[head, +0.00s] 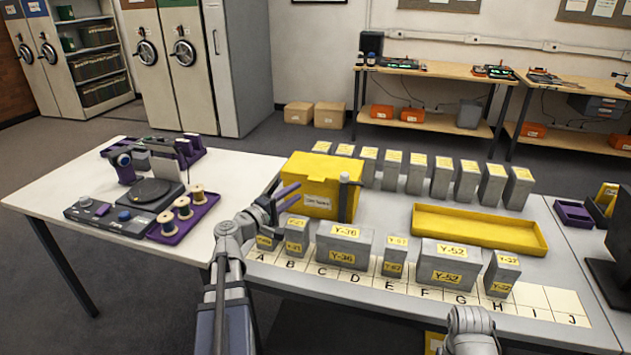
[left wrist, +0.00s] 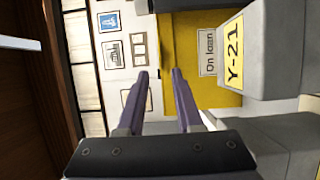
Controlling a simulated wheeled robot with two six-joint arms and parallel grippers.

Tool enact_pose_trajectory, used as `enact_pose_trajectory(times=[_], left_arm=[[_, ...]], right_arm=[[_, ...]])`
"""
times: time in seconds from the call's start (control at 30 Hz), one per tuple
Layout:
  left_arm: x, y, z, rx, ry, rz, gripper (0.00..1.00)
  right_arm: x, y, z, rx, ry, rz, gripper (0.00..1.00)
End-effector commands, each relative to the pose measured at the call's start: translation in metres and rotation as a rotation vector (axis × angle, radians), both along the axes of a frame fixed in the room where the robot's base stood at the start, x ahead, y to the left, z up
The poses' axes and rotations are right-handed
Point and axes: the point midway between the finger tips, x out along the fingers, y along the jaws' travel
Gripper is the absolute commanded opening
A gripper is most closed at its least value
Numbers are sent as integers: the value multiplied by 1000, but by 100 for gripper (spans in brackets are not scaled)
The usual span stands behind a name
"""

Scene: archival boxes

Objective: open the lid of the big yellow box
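The big yellow box (head: 320,190) stands on the white table left of centre, its lid (head: 318,168) down on top. A white label is on its front. In the left wrist view the box (left wrist: 190,60) is a yellow face with a label, turned sideways. My left gripper (head: 289,196) is at the box's left front, its purple fingers pointing toward the box. In the left wrist view the fingers (left wrist: 158,75) are apart with nothing between them. I cannot tell whether they touch the box. My right arm shows at the bottom edge; its gripper is out of view.
A grey post with a pale top (head: 346,195) stands before the box's right front. Grey Y-labelled boxes (head: 342,245) line the lettered strip in front; more grey boxes (head: 440,177) stand behind. An empty yellow tray (head: 478,232) lies right. Spools and devices occupy the left table.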

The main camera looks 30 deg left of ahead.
Motion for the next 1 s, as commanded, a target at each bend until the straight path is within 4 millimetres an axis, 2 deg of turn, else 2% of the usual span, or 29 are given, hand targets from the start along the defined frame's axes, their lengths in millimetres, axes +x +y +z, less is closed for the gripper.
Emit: enact_pose_trajectory(times=[0.13,0.4,0.6,1.0], left_arm=[[11,-1,0,0,0,-3,35],[52,-8,0,0,1,-4,35],[72,-11,0,0,1,-3,35],[77,-13,0,1,1,-1,35]], right_arm=[[0,0,0,0,0,0,50],[0,0,0,0,0,0,50],[0,0,0,0,0,0,50],[0,0,0,0,0,0,50]])
